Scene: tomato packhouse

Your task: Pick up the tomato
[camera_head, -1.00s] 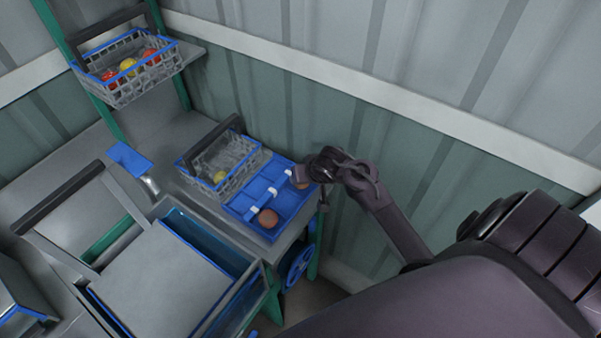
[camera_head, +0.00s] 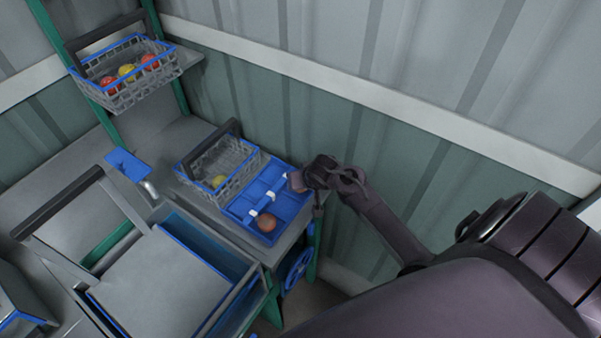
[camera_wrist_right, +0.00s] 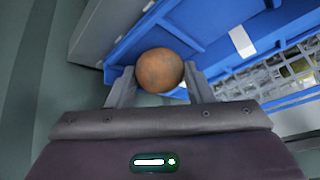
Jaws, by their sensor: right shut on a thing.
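A brownish-orange tomato (camera_wrist_right: 160,71) sits between the two fingers of my right gripper (camera_wrist_right: 158,85) in the right wrist view. The fingers are shut on it, one on each side. In the head view my right gripper (camera_head: 304,180) is at the right edge of the blue tray (camera_head: 240,207), and the held tomato (camera_head: 297,182) shows in part at its fingertips. A second brownish tomato (camera_head: 267,222) lies in the front compartment of the tray, apart from the gripper. My left gripper is not in view.
A wire basket (camera_head: 233,163) with a yellow fruit stands left of the tray. A higher wire basket (camera_head: 130,88) holds red and yellow fruit. The corrugated wall (camera_head: 440,200) is close behind my right arm.

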